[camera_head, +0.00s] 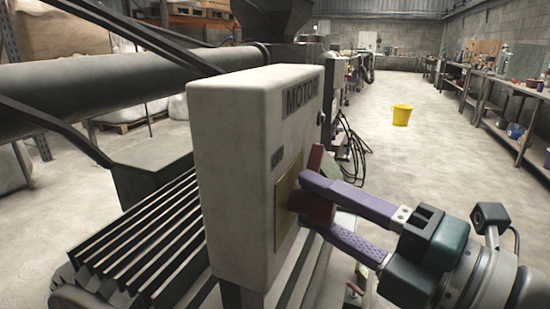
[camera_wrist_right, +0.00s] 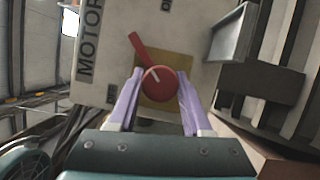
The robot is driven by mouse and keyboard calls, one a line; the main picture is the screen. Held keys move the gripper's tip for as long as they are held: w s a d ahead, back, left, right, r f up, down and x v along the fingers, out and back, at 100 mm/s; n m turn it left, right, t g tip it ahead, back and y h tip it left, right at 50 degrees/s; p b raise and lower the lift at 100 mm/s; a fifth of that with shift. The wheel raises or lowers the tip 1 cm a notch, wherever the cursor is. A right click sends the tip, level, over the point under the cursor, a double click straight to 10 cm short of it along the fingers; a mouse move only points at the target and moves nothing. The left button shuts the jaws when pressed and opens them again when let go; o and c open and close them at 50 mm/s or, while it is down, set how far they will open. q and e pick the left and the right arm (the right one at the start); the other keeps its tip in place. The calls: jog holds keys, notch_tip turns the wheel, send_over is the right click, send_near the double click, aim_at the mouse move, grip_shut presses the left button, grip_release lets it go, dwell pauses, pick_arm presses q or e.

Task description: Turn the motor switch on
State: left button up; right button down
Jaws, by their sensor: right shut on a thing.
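A light grey box (camera_head: 235,130) labelled MOTOR stands in the middle of the head view. A red rotary switch (camera_head: 316,205) sits on a yellow plate (camera_head: 284,201) on its right-hand face. In the right wrist view the switch (camera_wrist_right: 160,83) has a round red knob and a red lever slanting to the upper left. My right gripper (camera_head: 318,205) is shut on the switch, with one purple finger on each side of the knob; its fingers also flank it in the wrist view (camera_wrist_right: 159,92). My left gripper is not in view.
A large dark pipe (camera_head: 120,90) runs behind the box at left. Dark ribbed metal fins (camera_head: 140,240) lie beside the box. A yellow bucket (camera_head: 402,115) stands on the open floor behind. Workbenches (camera_head: 505,85) line the right wall.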

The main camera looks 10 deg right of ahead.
jog(key=m+p, duration=0.1)
jog(key=p, duration=0.1)
jog(key=m+g+p, duration=0.1)
jog(key=m+p, duration=0.1)
jog(key=p, duration=0.1)
jog(key=m+g+h+p, duration=0.1)
jog(key=m+p, duration=0.1)
jog(key=p, duration=0.1)
jog(key=shift+r, duration=0.35)
jog(key=shift+f+m+g+p, duration=0.2)
jog(key=shift+m+g+p, duration=0.4)
jog(key=shift+m+p, duration=0.5)
jog(key=shift+d+f+m, duration=0.1)
jog(key=shift+m, duration=0.2)
jog(key=shift+f, duration=0.1)
jog(key=c, duration=0.8)
grip_release()
jog(key=shift+f, duration=0.1)
jog(key=o, duration=0.5)
jog(key=shift+c, duration=0.2)
